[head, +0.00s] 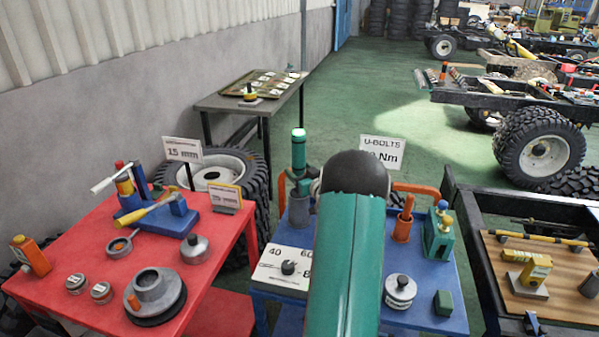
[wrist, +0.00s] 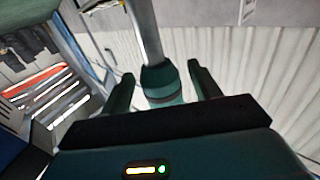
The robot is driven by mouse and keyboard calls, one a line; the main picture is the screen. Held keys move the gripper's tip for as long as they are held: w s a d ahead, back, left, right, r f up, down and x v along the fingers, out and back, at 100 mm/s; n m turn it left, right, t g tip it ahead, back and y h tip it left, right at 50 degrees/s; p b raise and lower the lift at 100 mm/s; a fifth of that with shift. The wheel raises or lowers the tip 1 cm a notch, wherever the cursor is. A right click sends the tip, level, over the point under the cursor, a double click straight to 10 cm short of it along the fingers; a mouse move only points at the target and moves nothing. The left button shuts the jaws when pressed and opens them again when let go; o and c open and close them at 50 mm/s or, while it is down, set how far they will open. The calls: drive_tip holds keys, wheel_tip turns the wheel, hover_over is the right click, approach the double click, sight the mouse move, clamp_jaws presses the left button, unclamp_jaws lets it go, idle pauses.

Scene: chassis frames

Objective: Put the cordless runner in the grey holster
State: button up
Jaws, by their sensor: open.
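The cordless runner (head: 299,152), an upright green cylinder with a lighter green top, stands at the back left of the blue cart. Its lower end meets the grey holster (head: 299,211), a grey cup on the cart; how deep it sits cannot be told. In the wrist view my gripper (wrist: 160,74) is open, with a green finger on each side of a green body with a grey shaft, seemingly the runner (wrist: 162,84). Gaps show between the fingers and it. In the head view my own green arm and its black joint hide most of the gripper.
An orange holder (head: 403,229) with an orange-handled tool and a green block-like fixture (head: 438,240) stand at the right of the blue cart (head: 450,318). A dial plate (head: 285,262) lies front left. The red table (head: 75,250) is crowded.

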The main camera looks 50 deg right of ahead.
drive_tip(key=v, duration=1.1)
drive_tip(key=w+a+r+g, duration=0.3)
drive_tip(key=w+a+r, duration=0.5)
drive_tip(key=a, duration=0.1)
drive_tip(key=a+r+g, duration=0.2)
drive_tip(key=a+r, duration=0.2)
drive_tip(key=a, duration=0.9)
drive_tip(key=s+a+r+n+g+y, duration=0.1)
drive_tip(key=s+a+y, duration=0.15)
drive_tip(key=a, duration=0.65)
drive_tip(key=s+a+n+g+y, duration=0.15)
drive_tip(key=s+a, duration=0.25)
drive_tip(key=a, duration=0.5)
drive_tip(key=s+a+f+n+g+y, duration=0.2)
drive_tip(key=s+a+g, duration=0.1)
drive_tip(key=s+a, duration=0.9)
drive_tip(key=shift+s+a+f+y, duration=0.3)
drive_tip(key=shift+a+y, duration=0.1)
drive_tip(key=shift+a, duration=0.35)
drive_tip(key=shift+d+g, duration=0.15)
drive_tip(key=shift+g, duration=0.1)
